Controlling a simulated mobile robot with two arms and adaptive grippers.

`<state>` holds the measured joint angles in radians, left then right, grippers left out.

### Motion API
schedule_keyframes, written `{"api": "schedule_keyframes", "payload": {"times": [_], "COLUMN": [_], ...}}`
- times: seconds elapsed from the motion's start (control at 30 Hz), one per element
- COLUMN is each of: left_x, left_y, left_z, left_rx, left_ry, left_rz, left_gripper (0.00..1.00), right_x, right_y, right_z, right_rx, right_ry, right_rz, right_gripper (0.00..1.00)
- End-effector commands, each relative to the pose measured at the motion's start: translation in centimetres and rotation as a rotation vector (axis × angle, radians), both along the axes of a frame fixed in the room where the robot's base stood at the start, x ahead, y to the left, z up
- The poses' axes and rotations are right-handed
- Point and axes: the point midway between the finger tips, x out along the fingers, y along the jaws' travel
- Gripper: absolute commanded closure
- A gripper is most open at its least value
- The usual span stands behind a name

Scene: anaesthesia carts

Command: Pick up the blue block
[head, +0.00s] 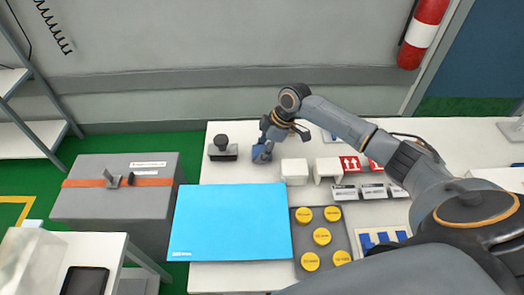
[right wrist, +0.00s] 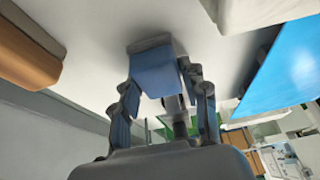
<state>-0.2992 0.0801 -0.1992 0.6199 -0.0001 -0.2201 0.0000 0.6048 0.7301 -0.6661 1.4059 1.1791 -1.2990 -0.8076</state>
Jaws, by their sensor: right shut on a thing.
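The blue block (head: 261,153) is near the back of the white table in the head view, with a darker grey part on it. My right gripper (head: 271,140) reaches it from above and is shut on it. In the right wrist view the blue block (right wrist: 154,76) sits between the two fingers of the gripper (right wrist: 160,98). I cannot tell whether the block still touches the table. My left gripper is not in view.
A black knob on a base (head: 222,150) stands just left of the block. White boxes (head: 294,171) stand to the right. A blue mat (head: 231,222) and a grey tray with yellow discs (head: 300,238) lie in front. A grey case (head: 118,205) is at the left.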

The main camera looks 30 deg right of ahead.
Motion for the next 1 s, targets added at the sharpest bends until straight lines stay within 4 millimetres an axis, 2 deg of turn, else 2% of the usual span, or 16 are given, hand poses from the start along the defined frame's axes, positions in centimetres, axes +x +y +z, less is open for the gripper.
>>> {"api": "schedule_keyframes", "payload": {"times": [0.17,0.27,0.5,0.8,1.0], "left_x": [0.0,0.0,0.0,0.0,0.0], "left_y": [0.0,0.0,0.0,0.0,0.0], "left_z": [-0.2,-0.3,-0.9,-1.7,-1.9], "left_rx": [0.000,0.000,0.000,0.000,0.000], "left_ry": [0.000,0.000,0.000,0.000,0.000], "left_rz": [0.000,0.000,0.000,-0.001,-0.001], "left_gripper": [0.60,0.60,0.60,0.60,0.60], "right_x": [0.1,-0.8,-4.8,-10.4,-12.6], "right_y": [-0.1,0.2,1.4,3.2,3.9], "right_z": [2.2,3.6,8.5,11.0,12.1], "right_rx": [-0.001,-0.001,-0.002,-0.002,-0.001], "right_ry": [-0.006,-0.004,-0.005,-0.002,-0.001], "right_rz": [0.000,0.002,0.004,0.001,0.001], "right_gripper": [0.87,0.87,0.87,0.87,0.87]}}
